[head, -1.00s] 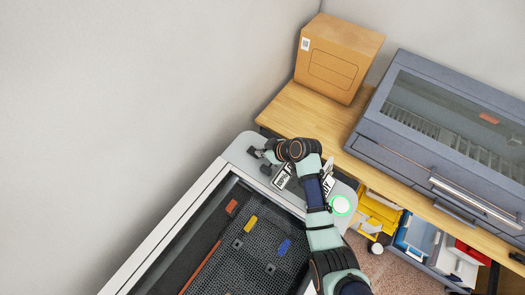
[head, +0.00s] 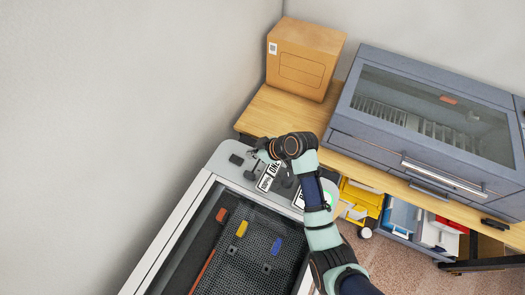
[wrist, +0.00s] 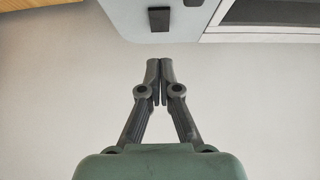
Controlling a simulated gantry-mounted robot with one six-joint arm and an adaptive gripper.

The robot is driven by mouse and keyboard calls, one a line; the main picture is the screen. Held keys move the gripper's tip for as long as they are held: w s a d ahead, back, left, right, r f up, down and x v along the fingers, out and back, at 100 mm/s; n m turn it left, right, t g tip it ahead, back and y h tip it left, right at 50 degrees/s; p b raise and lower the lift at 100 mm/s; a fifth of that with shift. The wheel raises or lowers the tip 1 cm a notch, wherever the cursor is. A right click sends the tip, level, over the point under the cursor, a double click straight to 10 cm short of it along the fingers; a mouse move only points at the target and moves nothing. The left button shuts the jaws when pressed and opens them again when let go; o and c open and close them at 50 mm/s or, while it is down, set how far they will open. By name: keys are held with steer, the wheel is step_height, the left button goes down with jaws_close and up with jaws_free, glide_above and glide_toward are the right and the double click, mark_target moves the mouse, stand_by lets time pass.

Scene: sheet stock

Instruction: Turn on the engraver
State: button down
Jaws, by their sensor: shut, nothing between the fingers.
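The engraver (head: 173,242), a pale grey machine with a dark mesh bed, fills the lower part of the head view. Its rear panel (head: 222,154) carries a white label reading "ON" (head: 269,175), a second label (head: 299,199) partly behind my arm, and small dark parts between them. A green-lit ring (head: 328,197) is partly covered by my arm. My gripper (head: 256,151) is over the panel's back edge, beyond the labels. In the wrist view my gripper (wrist: 158,70) is shut and empty, pointing toward the panel edge; a black block (wrist: 159,19) lies ahead of its tips.
A cardboard box (head: 304,58) stands on the wooden bench (head: 262,108) behind the panel. A large blue-grey machine with a glass lid (head: 425,115) sits on the bench to the right. Coloured bins (head: 402,216) are under it. A plain wall (head: 110,110) bounds the left.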

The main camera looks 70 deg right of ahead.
steer(key=v, duration=0.5)
steer(key=shift+s+f, duration=0.25)
steer(key=shift+s, duration=0.1)
